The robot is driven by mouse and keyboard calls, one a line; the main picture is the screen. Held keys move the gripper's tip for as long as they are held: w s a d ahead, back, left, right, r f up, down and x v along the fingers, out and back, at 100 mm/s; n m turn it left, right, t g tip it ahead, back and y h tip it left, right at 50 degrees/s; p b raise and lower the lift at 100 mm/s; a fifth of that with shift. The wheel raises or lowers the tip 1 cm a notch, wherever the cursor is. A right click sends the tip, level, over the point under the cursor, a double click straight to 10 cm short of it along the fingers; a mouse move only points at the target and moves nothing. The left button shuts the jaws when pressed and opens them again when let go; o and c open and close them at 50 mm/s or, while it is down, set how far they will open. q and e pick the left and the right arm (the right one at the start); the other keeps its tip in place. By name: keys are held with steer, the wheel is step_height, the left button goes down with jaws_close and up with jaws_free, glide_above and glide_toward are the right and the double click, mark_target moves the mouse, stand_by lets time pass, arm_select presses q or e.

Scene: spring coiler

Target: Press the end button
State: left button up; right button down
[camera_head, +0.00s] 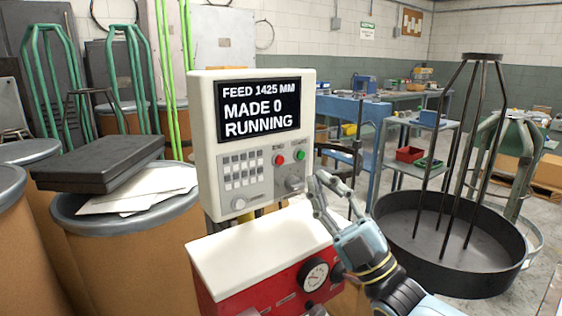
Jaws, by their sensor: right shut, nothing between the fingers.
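The control panel (207,160) is a pale upright box with a dark screen (258,107) reading "FEED 1425 MM, MADE 0, RUNNING". Below the screen are a small keypad (241,170), a red button (279,159) and a green button (300,155). The labels above these buttons are too small to read, so I cannot tell which is the end button. A grey knob (293,183) sits below them. My right gripper (318,182) is shut and empty, just right of the knob and below the green button. Contact with the panel cannot be made out. My left gripper is out of view.
A red machine body with a white top (262,246) and a dial gauge (315,275) stands below the panel. Brown drums (120,262) stand at left, one carrying a black case (98,162). A round black tray with tall rods (450,279) stands at right. A blue workbench (345,108) is behind.

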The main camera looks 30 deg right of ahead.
mark_target(280, 160)
steer(key=w+b, duration=0.3)
steer(key=w, duration=0.5)
steer(key=shift+a+b, duration=0.3)
steer(key=shift+b, duration=0.05)
steer(key=shift+w, duration=0.2)
stand_by(0.9)
steer(key=shift+w, duration=0.3)
steer(key=shift+w+b, duration=0.35)
steer(key=shift+b, duration=0.15)
stand_by(0.5)
steer(key=shift+s, duration=0.15)
steer(key=shift+s+p, duration=0.4)
steer(key=shift+s, duration=0.25)
